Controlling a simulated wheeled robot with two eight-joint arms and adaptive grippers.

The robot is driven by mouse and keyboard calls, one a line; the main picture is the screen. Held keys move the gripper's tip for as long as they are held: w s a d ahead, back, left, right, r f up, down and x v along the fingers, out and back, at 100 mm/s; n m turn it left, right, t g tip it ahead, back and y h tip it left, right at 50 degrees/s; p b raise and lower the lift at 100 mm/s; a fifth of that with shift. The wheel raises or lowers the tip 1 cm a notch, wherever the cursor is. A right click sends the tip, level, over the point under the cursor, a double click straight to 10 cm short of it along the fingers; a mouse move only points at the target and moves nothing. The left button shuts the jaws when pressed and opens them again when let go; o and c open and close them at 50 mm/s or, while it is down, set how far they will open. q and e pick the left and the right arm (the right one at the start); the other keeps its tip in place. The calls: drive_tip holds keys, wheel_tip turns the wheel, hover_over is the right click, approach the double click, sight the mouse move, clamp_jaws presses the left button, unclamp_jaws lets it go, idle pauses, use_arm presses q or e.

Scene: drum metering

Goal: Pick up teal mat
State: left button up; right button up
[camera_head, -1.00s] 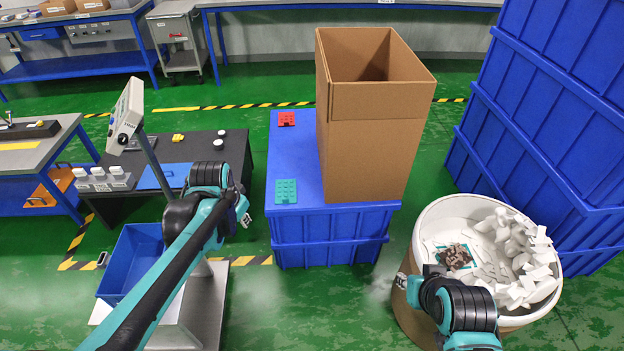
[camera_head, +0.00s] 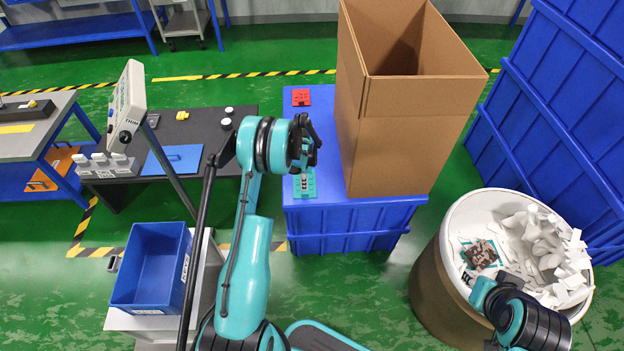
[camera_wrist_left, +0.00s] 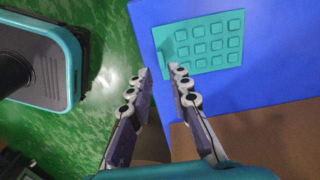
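The teal mat (camera_head: 311,191), with raised squares, lies flat on the blue crate (camera_head: 345,228) near its front left corner, left of the cardboard box. The left wrist view shows the mat (camera_wrist_left: 205,42) beyond my fingertips, mostly to their right. My left gripper (camera_wrist_left: 160,69) is open with a narrow gap, and nothing is between its fingers. In the head view my left arm reaches over the crate's left side, and its wrist is just above the mat, partly covering it.
The tall open cardboard box (camera_head: 405,135) stands on the crate, right of the mat. A red mat (camera_head: 300,97) lies farther back. A white-rimmed drum (camera_head: 452,225) with white scraps stands at right. A blue bin (camera_head: 150,268) and a scale display (camera_head: 127,105) are at left.

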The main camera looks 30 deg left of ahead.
sight(311, 192)
use_arm(q)
wheel_tip(311, 192, down, 2)
drive_tip(key=shift+f+b, duration=0.1)
drive_tip(key=shift+b, duration=0.3)
wheel_tip(311, 192, down, 5)
drive_tip(key=b, duration=0.2)
drive_tip(key=shift+w+d+b, duration=0.1)
drive_tip(key=shift+w+b, duration=0.05)
drive_tip(key=shift+b, duration=0.25)
clamp_jaws()
